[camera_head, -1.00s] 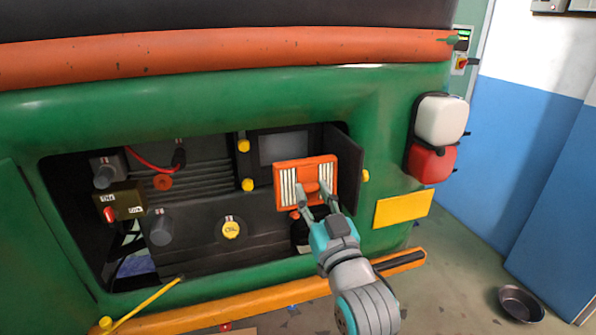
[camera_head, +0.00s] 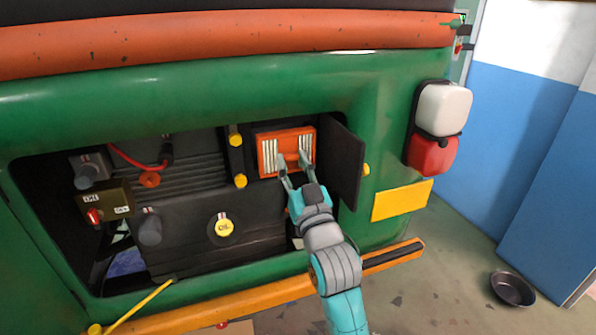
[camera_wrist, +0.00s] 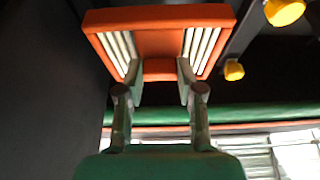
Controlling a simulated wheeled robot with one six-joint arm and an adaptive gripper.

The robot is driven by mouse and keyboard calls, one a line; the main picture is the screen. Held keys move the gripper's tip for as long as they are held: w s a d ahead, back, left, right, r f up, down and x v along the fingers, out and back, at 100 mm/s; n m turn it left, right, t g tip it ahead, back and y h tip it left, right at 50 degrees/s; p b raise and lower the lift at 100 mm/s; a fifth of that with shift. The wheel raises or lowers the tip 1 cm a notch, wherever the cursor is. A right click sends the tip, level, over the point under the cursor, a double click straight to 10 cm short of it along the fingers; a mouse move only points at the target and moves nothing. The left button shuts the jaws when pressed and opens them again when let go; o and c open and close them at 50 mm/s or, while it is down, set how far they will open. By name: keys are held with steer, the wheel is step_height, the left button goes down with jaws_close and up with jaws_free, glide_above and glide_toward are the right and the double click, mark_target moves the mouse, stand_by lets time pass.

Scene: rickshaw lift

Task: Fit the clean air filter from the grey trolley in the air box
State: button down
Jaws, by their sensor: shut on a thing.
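The air filter (camera_head: 266,152) is an orange frame with white pleats and an orange grip tab in its middle. My gripper (camera_head: 294,160) is shut on that tab. In the wrist view the filter (camera_wrist: 160,20) stands ahead of my gripper (camera_wrist: 160,72), with a finger on each side of the tab. The filter is at the mouth of the dark air box (camera_head: 258,128) and covers most of its opening. I cannot tell how deep it sits. The air box's dark door (camera_head: 346,165) stands open on the right. The grey trolley is not in view.
Yellow knobs (camera_head: 240,181) sit left of the air box; they also show in the wrist view (camera_wrist: 234,70). A yellow oil cap (camera_head: 223,227) and a battery-like box (camera_head: 104,204) lie farther left. The orange bumper (camera_head: 275,295) runs below. A black pan (camera_head: 513,288) is on the floor.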

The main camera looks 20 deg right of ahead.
mark_target(285, 152)
steer(key=shift+w, duration=2.75)
steer(key=shift+w+f, duration=0.1)
steer(key=shift+w, duration=0.45)
stand_by(0.8)
steer(key=c, duration=0.7)
jaws_free()
steer(key=c, duration=0.6)
steer(key=shift+s, duration=4.05)
